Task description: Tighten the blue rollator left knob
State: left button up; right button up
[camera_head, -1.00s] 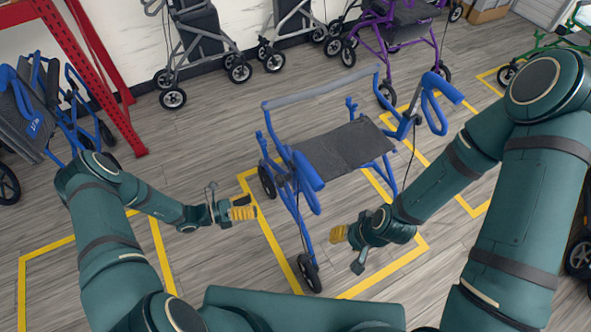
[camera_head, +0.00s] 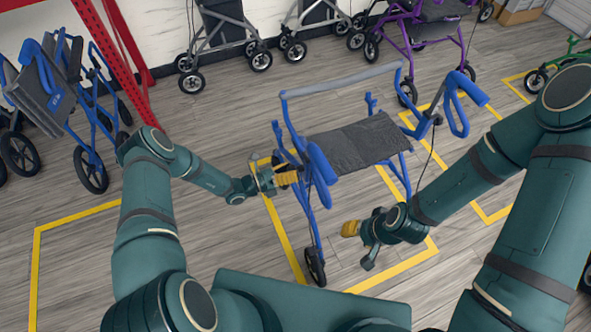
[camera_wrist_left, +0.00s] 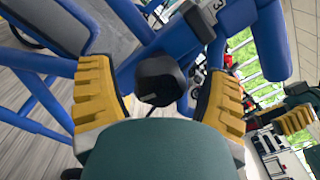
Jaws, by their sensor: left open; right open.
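The blue rollator (camera_head: 352,146) stands unfolded on the grey floor, with a dark seat and blue handles. My left gripper (camera_head: 288,177) is open beside its left upright, just below the left handle (camera_head: 322,163). In the left wrist view, a black knob (camera_wrist_left: 158,80) on the blue frame (camera_wrist_left: 185,38) shows between the two yellow fingers of my left gripper (camera_wrist_left: 162,95). Narrow gaps show on both sides of it, and I cannot tell any contact. In the head view the knob is hidden by the gripper and frame. My right gripper (camera_head: 350,228) is open and empty, low in front of the rollator.
Another blue rollator (camera_head: 62,95) stands at the left by a red rack (camera_head: 122,60). Grey rollators (camera_head: 225,35) and a purple one (camera_head: 425,30) stand at the back. A green one (camera_head: 550,70) is at the right. Yellow floor lines (camera_head: 290,237) mark bays; floor between them is clear.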

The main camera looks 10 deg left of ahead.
pick_arm(q)
jog(key=shift+w+d, duration=0.4)
jog(key=shift+d, duration=0.2)
jog(key=c, duration=1.2)
